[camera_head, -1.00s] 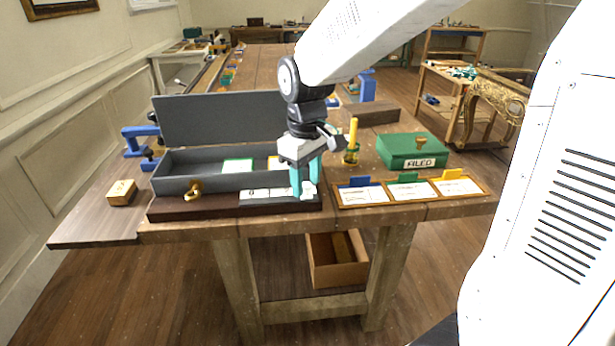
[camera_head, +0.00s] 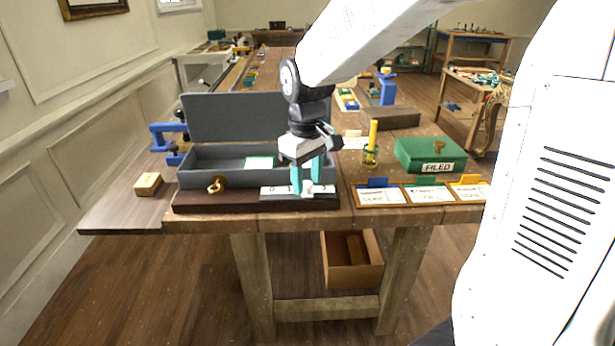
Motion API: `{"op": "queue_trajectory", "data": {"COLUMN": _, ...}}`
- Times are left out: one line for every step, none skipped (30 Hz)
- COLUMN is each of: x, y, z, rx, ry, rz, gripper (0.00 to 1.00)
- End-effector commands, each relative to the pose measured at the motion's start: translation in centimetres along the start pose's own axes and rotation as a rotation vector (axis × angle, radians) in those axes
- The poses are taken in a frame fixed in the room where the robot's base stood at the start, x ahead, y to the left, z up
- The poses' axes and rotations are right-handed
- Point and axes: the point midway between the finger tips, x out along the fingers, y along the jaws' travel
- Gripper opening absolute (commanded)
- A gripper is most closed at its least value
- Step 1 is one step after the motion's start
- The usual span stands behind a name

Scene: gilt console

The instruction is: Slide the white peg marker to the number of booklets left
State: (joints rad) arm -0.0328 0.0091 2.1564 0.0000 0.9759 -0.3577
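My gripper (camera_head: 308,178) points down over the front of the bench, its two teal fingers on either side of the white peg marker (camera_head: 308,188). The small white peg fills the gap near the fingertips and looks gripped. It sits at a white number strip (camera_head: 270,193) on the dark base in front of the open grey box (camera_head: 202,180). A "0" shows near the strip's left end; the fingers cover some of the other marks. A green-edged booklet (camera_head: 260,162) lies in the box. The box's right part is partly hidden behind my gripper.
Right of the box stand a yellow peg post (camera_head: 372,145), a green box marked FILED (camera_head: 430,153) and a wooden tray (camera_head: 408,203) with several tabbed cards. A brass-coloured latch (camera_head: 216,184) is on the box front. A wooden block (camera_head: 148,184) lies at left.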

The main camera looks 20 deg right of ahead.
Motion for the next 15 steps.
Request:
{"op": "queue_trajectory", "data": {"x": 0.0, "y": 0.0, "z": 0.0, "rx": 0.000, "ry": 0.000, "rz": 0.000, "gripper": 0.45}}
{"op": "queue_trajectory", "data": {"x": 0.0, "y": 0.0, "z": 0.0, "rx": 0.000, "ry": 0.000, "rz": 0.000, "gripper": 0.45}}
{"op": "queue_trajectory", "data": {"x": 0.0, "y": 0.0, "z": 0.0, "rx": 0.000, "ry": 0.000, "rz": 0.000, "gripper": 0.45}}
{"op": "queue_trajectory", "data": {"x": 0.0, "y": 0.0, "z": 0.0, "rx": 0.000, "ry": 0.000, "rz": 0.000, "gripper": 0.45}}
{"op": "queue_trajectory", "data": {"x": 0.0, "y": 0.0, "z": 0.0, "rx": 0.000, "ry": 0.000, "rz": 0.000, "gripper": 0.45}}
{"op": "queue_trajectory", "data": {"x": 0.0, "y": 0.0, "z": 0.0, "rx": 0.000, "ry": 0.000, "rz": 0.000, "gripper": 0.45}}
{"op": "queue_trajectory", "data": {"x": 0.0, "y": 0.0, "z": 0.0, "rx": 0.000, "ry": 0.000, "rz": 0.000, "gripper": 0.45}}
{"op": "queue_trajectory", "data": {"x": -0.1, "y": 0.0, "z": 0.0, "rx": 0.000, "ry": 0.000, "rz": 0.000, "gripper": 0.45}}
{"op": "queue_trajectory", "data": {"x": -0.2, "y": 0.0, "z": 0.0, "rx": 0.000, "ry": 0.000, "rz": 0.000, "gripper": 0.45}}
{"op": "queue_trajectory", "data": {"x": -0.4, "y": 0.0, "z": 0.0, "rx": 0.000, "ry": 0.001, "rz": 0.000, "gripper": 0.45}}
{"op": "queue_trajectory", "data": {"x": -0.7, "y": 0.0, "z": 0.0, "rx": 0.000, "ry": 0.002, "rz": 0.001, "gripper": 0.45}}
{"op": "queue_trajectory", "data": {"x": -1.2, "y": 0.0, "z": -0.1, "rx": 0.000, "ry": 0.003, "rz": 0.001, "gripper": 0.45}}
{"op": "queue_trajectory", "data": {"x": -1.7, "y": 0.0, "z": -0.1, "rx": 0.000, "ry": 0.004, "rz": 0.001, "gripper": 0.45}}
{"op": "queue_trajectory", "data": {"x": -2.2, "y": 0.0, "z": -0.1, "rx": 0.000, "ry": 0.004, "rz": 0.001, "gripper": 0.45}}
{"op": "queue_trajectory", "data": {"x": -2.9, "y": 0.0, "z": 0.0, "rx": 0.000, "ry": 0.005, "rz": 0.002, "gripper": 0.45}}
